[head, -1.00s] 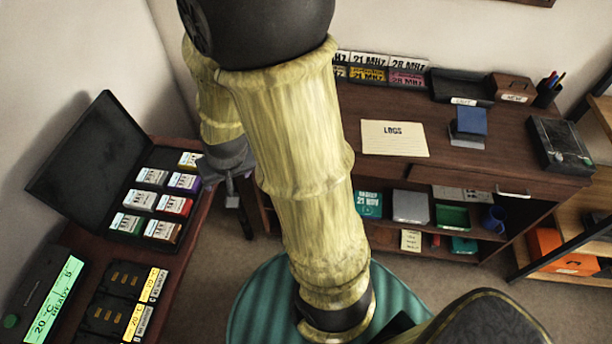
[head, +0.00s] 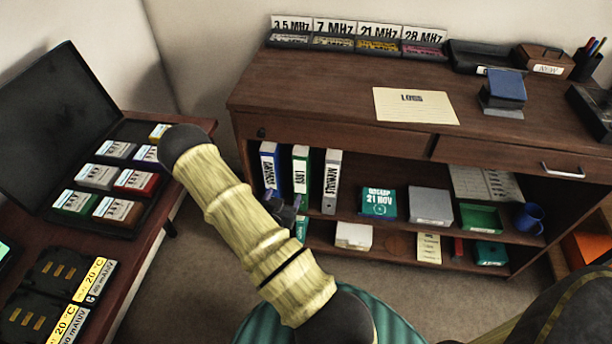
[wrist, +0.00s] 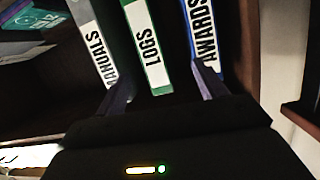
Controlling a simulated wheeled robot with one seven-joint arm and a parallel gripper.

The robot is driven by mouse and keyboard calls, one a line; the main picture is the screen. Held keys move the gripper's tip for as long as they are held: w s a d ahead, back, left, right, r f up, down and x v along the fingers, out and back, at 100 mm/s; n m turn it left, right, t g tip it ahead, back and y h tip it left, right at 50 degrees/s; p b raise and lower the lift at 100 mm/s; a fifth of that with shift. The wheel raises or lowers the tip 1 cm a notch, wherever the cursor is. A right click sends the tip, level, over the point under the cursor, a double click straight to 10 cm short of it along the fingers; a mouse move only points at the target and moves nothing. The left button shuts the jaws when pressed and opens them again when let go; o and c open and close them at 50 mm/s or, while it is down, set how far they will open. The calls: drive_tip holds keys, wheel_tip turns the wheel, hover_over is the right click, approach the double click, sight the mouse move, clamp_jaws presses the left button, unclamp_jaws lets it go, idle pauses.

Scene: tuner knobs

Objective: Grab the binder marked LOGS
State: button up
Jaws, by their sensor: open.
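The green binder marked LOGS (head: 300,172) stands upright on the desk's upper shelf, between a blue binder (head: 270,168) and a grey binder marked MANUALS (head: 331,180). In the wrist view the LOGS binder (wrist: 148,45) shows its white spine label between the fingers of my gripper (wrist: 163,90). My gripper is open. One finger lies toward the MANUALS binder (wrist: 92,40), the other overlaps the lower edge of the blue AWARDS binder (wrist: 203,35). I cannot tell whether the fingers touch any binder. In the head view my gripper (head: 288,207) is partly hidden behind my arm.
A flat card marked LOGS (head: 415,106) lies on the desk top (head: 330,78). Boxes, a green tray (head: 480,218) and a blue mug (head: 529,218) stand on the shelf to the right. A side table with an open black case (head: 60,120) is at left.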

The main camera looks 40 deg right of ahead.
drive_tip(key=n+t+h+b, duration=0.1)
drive_tip(key=t+h+b, duration=0.1)
drive_tip(key=b, duration=0.2)
approach(300, 182)
drive_tip(key=v, duration=0.3)
drive_tip(key=shift+d+f+n+t, duration=0.15)
drive_tip(key=shift+f+n+t, duration=0.05)
drive_tip(key=shift+n+t, duration=0.1)
drive_tip(key=b+x, duration=0.2)
drive_tip(key=x, duration=1)
drive_tip(key=shift+d+b, duration=0.2)
drive_tip(key=shift+b, duration=0.1)
drive_tip(key=b+x, duration=0.2)
drive_tip(key=x, duration=0.3)
drive_tip(key=shift+f, duration=0.15)
